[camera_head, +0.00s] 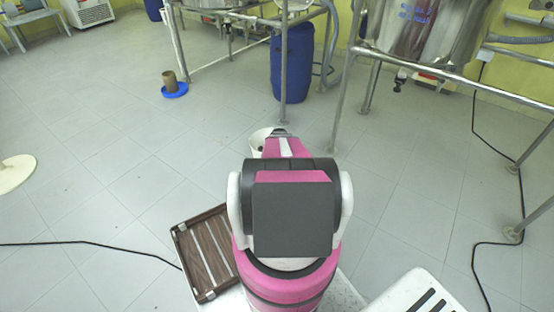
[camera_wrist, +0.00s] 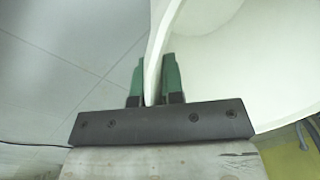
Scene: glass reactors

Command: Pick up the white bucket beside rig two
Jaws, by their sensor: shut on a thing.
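The white bucket (camera_head: 258,138) shows only in part in the head view, just beyond my pink arm, which hides most of it. In the wrist view the bucket's pale inside (camera_wrist: 235,75) fills the right half. My gripper (camera_wrist: 153,85) has its two green fingers on either side of the bucket's thin white wall, shut on the rim. In the head view the fingers are hidden behind my arm. I cannot tell whether the bucket touches the floor.
Steel rig frames (camera_head: 345,90) with legs stand at the back and right. A blue drum (camera_head: 291,62) stands under the middle one. A blue dish (camera_head: 174,90) with a brown cylinder sits at back left. Black cables (camera_head: 90,243) cross the floor. The left floor is mostly clear.

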